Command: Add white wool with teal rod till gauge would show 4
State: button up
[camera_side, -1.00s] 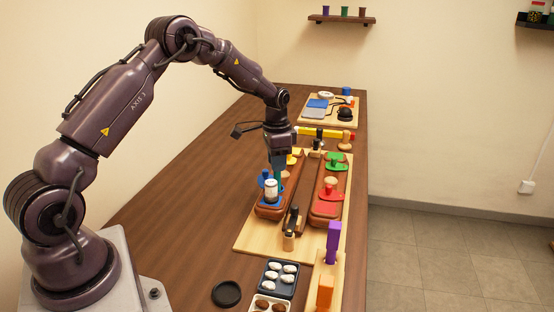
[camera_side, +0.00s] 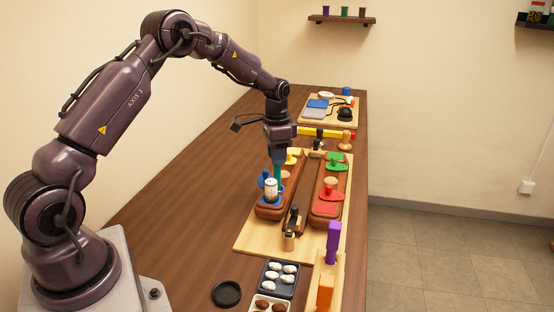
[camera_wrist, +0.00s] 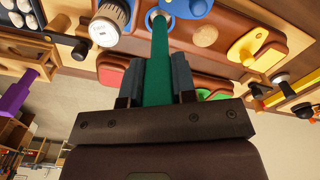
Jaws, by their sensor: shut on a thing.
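My gripper (camera_side: 279,153) is shut on the teal rod (camera_side: 278,175), which points down at the left brown saddle panel (camera_side: 268,212). In the wrist view the teal rod (camera_wrist: 158,62) runs between the fingers, and its tip is at the blue piece (camera_wrist: 185,8). I cannot tell how deep the tip goes. The gauge, a white cylinder with a marked face (camera_side: 271,190), stands beside the rod; it also shows in the wrist view (camera_wrist: 106,24), its reading too small to tell. White wool tufts (camera_side: 274,279) lie in the dark tray (camera_side: 263,291) at the front.
The right saddle panel (camera_side: 326,217) carries red and green pieces. A black-and-wood tool (camera_side: 291,227) stands between the panels. Purple (camera_side: 334,240) and orange (camera_side: 325,290) blocks stand at front right. A black round lid (camera_side: 226,293) lies left of the tray. The table's left side is clear.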

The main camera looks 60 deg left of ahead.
jog(key=shift+r, duration=3)
jog(key=shift+w+d, duration=0.15)
jog(key=shift+d, duration=0.25)
jog(key=s+d+m, duration=0.3)
jog(key=s+d, duration=0.1)
jog(key=d, duration=0.6)
jog(key=s+d+m, duration=0.2)
jog(key=s+d, duration=0.1)
jog(key=d, duration=0.8)
jog(key=s+d+f, duration=0.2)
jog(key=s+f, duration=0.3)
jog(key=f, duration=0.3)
jog(key=shift+f+m, duration=0.35)
jog(key=shift+m, duration=0.05)
jog(key=shift+f, duration=1.1)
